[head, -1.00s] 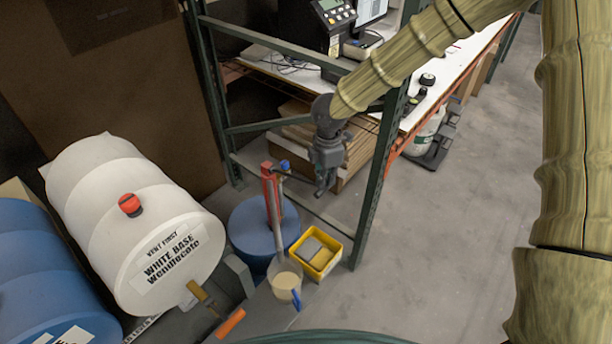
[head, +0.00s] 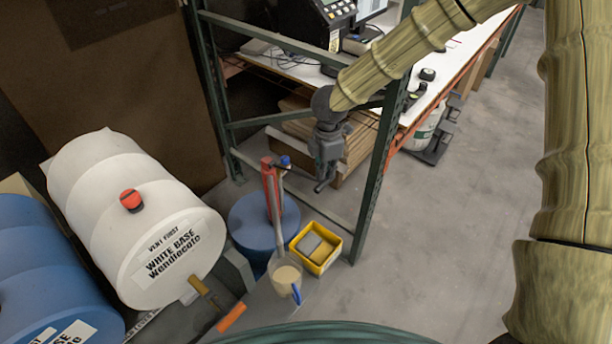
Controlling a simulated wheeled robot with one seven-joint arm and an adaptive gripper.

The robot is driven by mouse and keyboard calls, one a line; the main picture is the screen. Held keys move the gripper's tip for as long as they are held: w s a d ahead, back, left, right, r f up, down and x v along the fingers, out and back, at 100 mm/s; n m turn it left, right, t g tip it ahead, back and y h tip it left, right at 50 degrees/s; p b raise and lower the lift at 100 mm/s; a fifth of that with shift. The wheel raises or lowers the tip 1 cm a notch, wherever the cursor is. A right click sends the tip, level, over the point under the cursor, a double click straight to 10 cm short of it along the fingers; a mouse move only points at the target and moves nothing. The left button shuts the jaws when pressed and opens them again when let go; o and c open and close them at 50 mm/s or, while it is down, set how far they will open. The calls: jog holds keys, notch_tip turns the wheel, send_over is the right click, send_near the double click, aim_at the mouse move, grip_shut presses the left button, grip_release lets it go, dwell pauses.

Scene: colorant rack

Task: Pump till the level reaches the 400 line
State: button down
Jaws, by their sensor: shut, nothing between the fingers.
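The hand pump (head: 269,190) is red with a blue top part and stands on a blue drum (head: 250,222). A grey pipe (head: 279,238) runs down from it toward a jug (head: 285,275) with a blue handle. The jug holds a beige liquid; its scale lines and the 400 line are too small to read. My gripper (head: 322,185) is shut and empty. It hangs to the right of the pump top, close to a thin grey bar that reaches from the pump; I cannot tell whether they touch.
A yellow bin (head: 319,252) with a grey item stands right of the jug. A white drum (head: 150,225) with a red cap and a blue drum (head: 45,270) lie at left. A green rack post (head: 377,180) stands right of my gripper.

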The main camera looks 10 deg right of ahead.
aim_at(325, 182)
jog(key=shift+f+b, duration=1.2)
jog(key=shift+f, duration=0.9)
jog(key=shift+r+p, duration=1.65)
jog(key=shift+r, duration=0.8)
jog(key=shift+r, duration=0.15)
notch_tip(325, 182, up, 6)
jog(key=p, duration=0.3)
jog(key=shift+p, duration=0.35)
jog(key=shift+f, duration=0.2)
